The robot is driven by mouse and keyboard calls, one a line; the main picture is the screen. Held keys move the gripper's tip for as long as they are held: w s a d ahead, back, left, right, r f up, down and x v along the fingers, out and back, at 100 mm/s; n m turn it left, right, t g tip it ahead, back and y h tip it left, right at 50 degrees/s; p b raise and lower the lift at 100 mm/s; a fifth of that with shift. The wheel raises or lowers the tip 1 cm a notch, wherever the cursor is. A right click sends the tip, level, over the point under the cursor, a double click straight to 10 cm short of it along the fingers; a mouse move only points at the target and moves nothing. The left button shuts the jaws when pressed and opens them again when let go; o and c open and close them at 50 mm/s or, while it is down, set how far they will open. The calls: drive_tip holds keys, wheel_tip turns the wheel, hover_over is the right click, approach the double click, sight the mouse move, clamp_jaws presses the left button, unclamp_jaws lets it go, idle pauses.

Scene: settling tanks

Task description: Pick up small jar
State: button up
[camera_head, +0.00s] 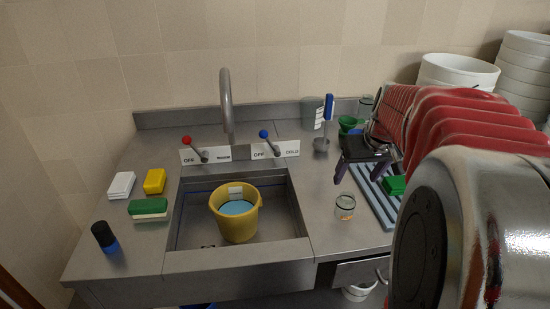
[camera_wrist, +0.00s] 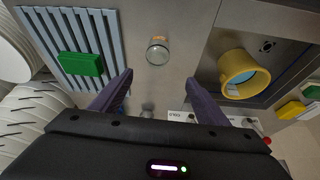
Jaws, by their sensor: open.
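The small jar (camera_head: 345,206) is clear glass and stands upright on the steel counter, right of the sink. It also shows in the wrist view (camera_wrist: 158,51), seen from above, near the top middle. My gripper (camera_head: 341,181) is above the counter, close to the jar on the far side of it in the head view. In the wrist view its two dark fingers (camera_wrist: 160,82) are spread apart with nothing between them. The jar lies beyond the fingertips, roughly in line with the gap between them. The two are apart.
A slatted blue-grey rack (camera_wrist: 115,22) with a green block (camera_wrist: 82,64) lies beside the jar. The sink holds a yellow bucket (camera_head: 240,222). A brush in a holder (camera_head: 321,145) and a green funnel (camera_head: 347,123) stand behind. White bowls (camera_head: 458,72) are stacked at the right. The counter around the jar is clear.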

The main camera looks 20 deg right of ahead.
drive_tip(key=shift+d+f, duration=0.1)
drive_tip(key=shift+d, duration=0.45)
hover_over(346, 199)
drive_tip(key=s, duration=0.2)
drive_tip(key=f, duration=0.8)
drive_tip(key=shift+a, duration=0.25)
drive_tip(key=shift+a+x, duration=0.2)
drive_tip(key=shift+x, duration=2.4)
drive_tip(key=shift+s+f, duration=0.1)
drive_tip(key=shift+s, duration=0.05)
drive_tip(key=shift+c, duration=0.5)
